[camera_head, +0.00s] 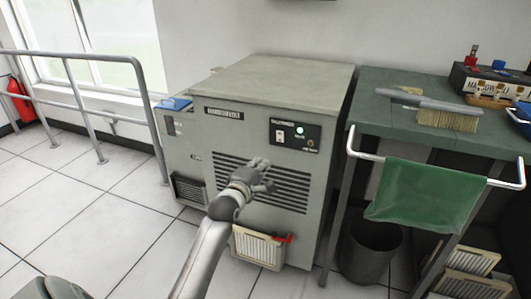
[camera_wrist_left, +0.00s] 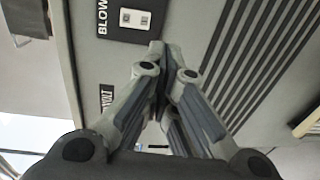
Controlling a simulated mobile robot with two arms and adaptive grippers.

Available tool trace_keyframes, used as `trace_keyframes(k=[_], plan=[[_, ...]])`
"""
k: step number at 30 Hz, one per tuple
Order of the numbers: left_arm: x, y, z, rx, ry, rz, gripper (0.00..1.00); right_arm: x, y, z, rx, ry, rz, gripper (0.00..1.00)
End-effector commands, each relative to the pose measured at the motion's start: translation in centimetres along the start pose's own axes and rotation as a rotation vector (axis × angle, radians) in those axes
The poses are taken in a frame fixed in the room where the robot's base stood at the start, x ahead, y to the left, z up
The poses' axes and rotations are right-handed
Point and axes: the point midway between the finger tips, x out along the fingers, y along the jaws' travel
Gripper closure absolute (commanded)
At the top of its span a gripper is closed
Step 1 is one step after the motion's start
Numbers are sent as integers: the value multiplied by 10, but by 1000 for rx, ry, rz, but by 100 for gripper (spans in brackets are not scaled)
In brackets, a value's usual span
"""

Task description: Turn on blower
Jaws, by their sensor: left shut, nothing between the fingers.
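The blower (camera_head: 265,105) is a large grey cabinet against the wall. A black control panel (camera_head: 295,134) is on its upper front, with a white switch (camera_head: 280,134) and a green-white light that looks lit. The wrist view shows part of the panel (camera_wrist_left: 112,18) with its white switch (camera_wrist_left: 134,18); the light is out of that view. My left gripper (camera_head: 264,170) is in front of the slotted vent, below and left of the panel. Its fingertips (camera_wrist_left: 158,48) are together and empty, apart from the switch. The right gripper is not in view.
A green-grey table (camera_head: 415,125) with a brush (camera_head: 446,117) stands at the right. A green cloth (camera_head: 428,190) hangs on its rail, with a bin (camera_head: 370,250) below. A metal railing (camera_head: 85,115) is at the left. Tiled floor lies open at the front left.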

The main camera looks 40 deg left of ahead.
Motion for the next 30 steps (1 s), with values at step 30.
trace_keyframes(k=[30], plan=[[-35,-18,9,60,-18,-40,100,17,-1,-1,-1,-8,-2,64]])
